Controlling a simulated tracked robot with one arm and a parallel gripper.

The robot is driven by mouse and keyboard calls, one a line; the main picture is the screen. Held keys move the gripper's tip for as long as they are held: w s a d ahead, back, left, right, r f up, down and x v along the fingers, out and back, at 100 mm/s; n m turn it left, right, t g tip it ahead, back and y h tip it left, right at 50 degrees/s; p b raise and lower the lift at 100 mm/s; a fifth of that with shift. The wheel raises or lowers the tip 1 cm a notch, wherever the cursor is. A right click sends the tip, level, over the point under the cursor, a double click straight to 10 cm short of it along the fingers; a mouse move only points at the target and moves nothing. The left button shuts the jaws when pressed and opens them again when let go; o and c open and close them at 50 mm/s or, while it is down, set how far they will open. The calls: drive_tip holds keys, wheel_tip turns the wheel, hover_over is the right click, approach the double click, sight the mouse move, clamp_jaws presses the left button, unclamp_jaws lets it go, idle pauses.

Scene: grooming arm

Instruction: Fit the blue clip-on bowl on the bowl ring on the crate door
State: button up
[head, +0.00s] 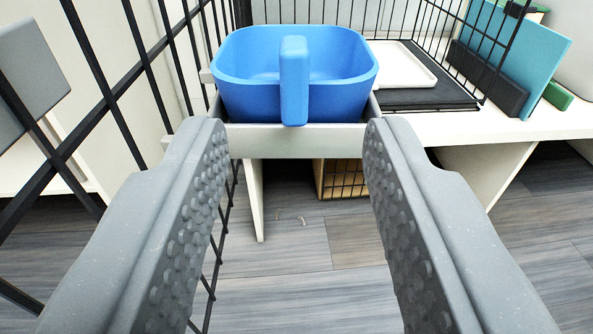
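The blue clip-on bowl (250,95) sits upright at the top middle, with an upright blue tab (294,80) on its near side. It rests in or on a pale, dark-edged support (290,142); I cannot tell whether this is a tray or a holder. My gripper (293,140) is open and empty. Its two grey, studded fingers are spread wide to the left and right, with the tips just short of the bowl and the tab lined up between them. Black wire panels (110,98) stand at the left; I cannot make out the bowl ring or which panel is the crate door.
A teal panel (535,60) and a green block (558,95) stand at the right on the white bench (520,123). A grey plate (30,80) hangs at the left wires. Wood floor shows below.

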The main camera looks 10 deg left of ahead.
drive_tip(key=p+v, duration=0.1)
drive_tip(key=v, duration=0.5)
drive_tip(key=shift+s, duration=0.2)
drive_tip(key=w+d+r+p, duration=0.1)
drive_tip(key=w+d+r, duration=0.2)
drive_tip(key=r, duration=1)
drive_tip(key=w+d+r+p, duration=0.1)
drive_tip(key=w+d+r, duration=0.15)
drive_tip(key=r, duration=1.05)
drive_tip(key=w+d+r+p, duration=0.1)
drive_tip(key=w+d+r, duration=0.15)
drive_tip(key=r, duration=1.05)
drive_tip(key=s+d+r+m+h+p, duration=0.1)
drive_tip(key=s+d+r, duration=0.3)
drive_tip(key=s+r, duration=0.7)
drive_tip(key=s+d+r+m+g+h, duration=0.1)
drive_tip(key=s+d+r, duration=0.4)
drive_tip(key=s+r, duration=0.7)
wheel_tip(320, 180, up, 7)
drive_tip(key=shift+d+r+h+p, duration=0.1)
drive_tip(key=shift+d+h+p, duration=0.2)
drive_tip(key=shift+h, duration=0.3)
